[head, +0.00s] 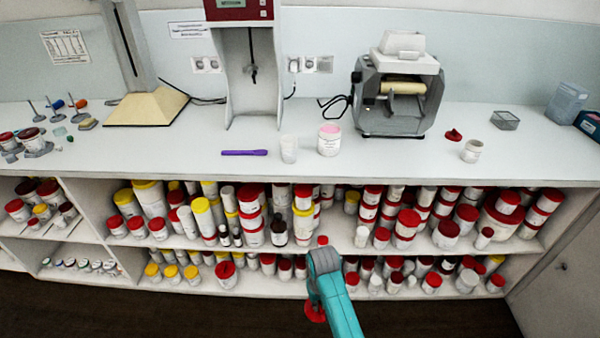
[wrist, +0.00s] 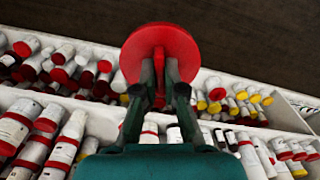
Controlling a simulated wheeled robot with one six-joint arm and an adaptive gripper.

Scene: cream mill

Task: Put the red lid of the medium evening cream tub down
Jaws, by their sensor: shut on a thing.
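My gripper (wrist: 159,72) is shut on a round red lid (wrist: 160,42), which stands out beyond the fingertips in the wrist view. In the head view a part of the red lid (head: 314,313) shows beside my teal arm, low in front of the shelves; the fingers are hidden there. An open white tub with pink contents (head: 329,141) stands on the counter (head: 390,152). Another lidless white tub (head: 472,151) stands further right, with a separate red lid (head: 453,134) lying beside it. I cannot read which tub is the medium evening cream.
A white cup (head: 289,149) and a purple marker (head: 244,152) are on the counter left of the pink tub. A grey roller machine (head: 398,95) stands behind. Shelves under the counter are crowded with lidded tubs. The counter front between the two tubs is clear.

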